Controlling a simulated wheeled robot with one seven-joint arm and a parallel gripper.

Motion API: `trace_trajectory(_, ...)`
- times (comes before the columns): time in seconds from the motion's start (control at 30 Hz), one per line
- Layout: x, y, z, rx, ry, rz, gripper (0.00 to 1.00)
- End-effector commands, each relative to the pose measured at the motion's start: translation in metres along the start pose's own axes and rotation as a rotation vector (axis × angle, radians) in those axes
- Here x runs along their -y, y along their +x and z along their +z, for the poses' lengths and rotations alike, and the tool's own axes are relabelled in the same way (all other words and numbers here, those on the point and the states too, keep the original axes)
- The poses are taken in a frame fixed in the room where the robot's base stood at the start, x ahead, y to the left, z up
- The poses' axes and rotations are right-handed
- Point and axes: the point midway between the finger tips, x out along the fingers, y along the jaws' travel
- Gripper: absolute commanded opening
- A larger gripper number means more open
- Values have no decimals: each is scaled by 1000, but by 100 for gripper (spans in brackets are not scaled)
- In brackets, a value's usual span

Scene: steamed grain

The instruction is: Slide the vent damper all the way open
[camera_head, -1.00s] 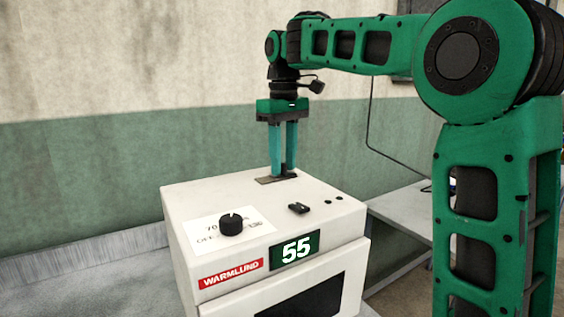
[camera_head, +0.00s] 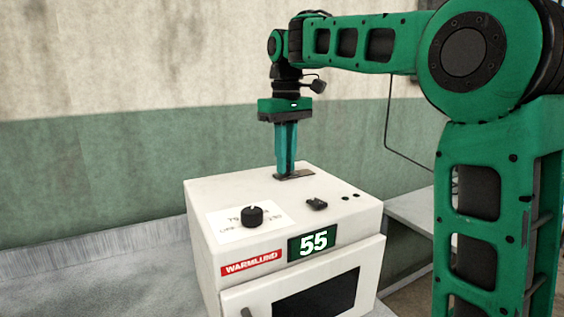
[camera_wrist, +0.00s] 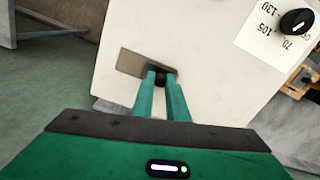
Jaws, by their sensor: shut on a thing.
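The vent damper is a flat grey plate (camera_head: 300,174) with a small black knob, on top of the white steamer (camera_head: 340,200). In the wrist view the plate (camera_wrist: 133,64) shows beside the fingers, with the knob (camera_wrist: 161,79) at its right end. My gripper (camera_head: 285,172) points straight down from above. Its teal fingertips (camera_wrist: 162,80) are closed on the knob, one on each side. In the head view the fingers hide most of the knob, which is near the plate's left end.
A black dial (camera_head: 252,216) on a white label and a small black switch (camera_head: 316,204) are on the steamer's top, in front of the damper. The front display (camera_head: 313,243) reads 55. The wall (camera_head: 90,180) is behind.

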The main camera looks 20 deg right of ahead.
Motion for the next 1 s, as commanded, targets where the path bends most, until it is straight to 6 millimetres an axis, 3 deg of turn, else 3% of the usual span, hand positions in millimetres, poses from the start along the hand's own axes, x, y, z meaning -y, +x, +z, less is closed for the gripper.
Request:
trace_trajectory(0.1,3,-1,-2,-4,-9,1,0)
trace_trajectory(0.13,4,-1,-2,-4,-10,1,21)
trace_trajectory(0.2,3,-1,-2,-4,-10,0,32)
trace_trajectory(0.6,1,-8,-1,-2,-5,0,32)
trace_trajectory(1.0,0,-76,-3,-4,-6,1,32)
